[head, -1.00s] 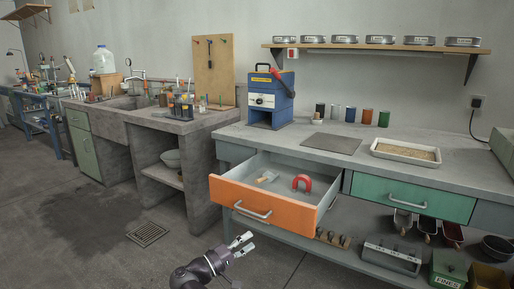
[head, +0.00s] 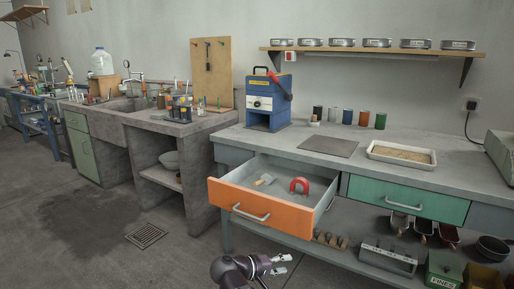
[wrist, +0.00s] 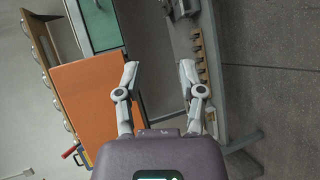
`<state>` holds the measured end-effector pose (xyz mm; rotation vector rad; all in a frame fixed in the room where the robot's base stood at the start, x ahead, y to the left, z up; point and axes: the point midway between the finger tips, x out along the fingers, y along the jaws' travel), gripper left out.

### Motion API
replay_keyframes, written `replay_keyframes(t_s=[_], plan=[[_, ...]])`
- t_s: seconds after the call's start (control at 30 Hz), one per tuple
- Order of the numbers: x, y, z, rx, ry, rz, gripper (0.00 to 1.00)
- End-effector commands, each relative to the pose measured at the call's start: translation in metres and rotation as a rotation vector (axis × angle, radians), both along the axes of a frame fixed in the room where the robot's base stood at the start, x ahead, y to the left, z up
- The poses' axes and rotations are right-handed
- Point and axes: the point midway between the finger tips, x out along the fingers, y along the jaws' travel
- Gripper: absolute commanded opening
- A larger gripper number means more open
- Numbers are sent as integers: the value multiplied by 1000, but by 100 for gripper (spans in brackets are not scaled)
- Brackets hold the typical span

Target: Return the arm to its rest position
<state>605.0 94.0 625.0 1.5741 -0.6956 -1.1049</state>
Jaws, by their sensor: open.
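My gripper (head: 281,264) is at the bottom of the head view, low in front of the bench and below the open orange drawer (head: 258,207). It is empty, and its two fingers stand apart in the wrist view (wrist: 158,75). The drawer front (wrist: 88,100) lies to the left of the fingers there. Inside the drawer are a red magnet (head: 299,186) and a small brush-like tool (head: 265,180). My gripper touches none of these.
The open drawer juts out from the bench (head: 400,173). A closed green drawer (head: 408,198) is to its right. The lower shelf (head: 345,254) holds scoops, a grey box and a green bin (head: 446,268). The floor to the left is clear, with a drain grate (head: 146,236).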

Motion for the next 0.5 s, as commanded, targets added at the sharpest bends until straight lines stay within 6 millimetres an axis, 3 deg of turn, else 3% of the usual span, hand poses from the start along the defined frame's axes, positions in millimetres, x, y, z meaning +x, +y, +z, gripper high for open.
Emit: replay_keyframes(t_s=[0.03, 0.2, 0.5], plan=[[-3, -14, -6, 53, 28, -26, 51], [-12, -45, -34, 243, 117, -96, 51], [-35, -80, -72, 596, 231, -211, 51]])
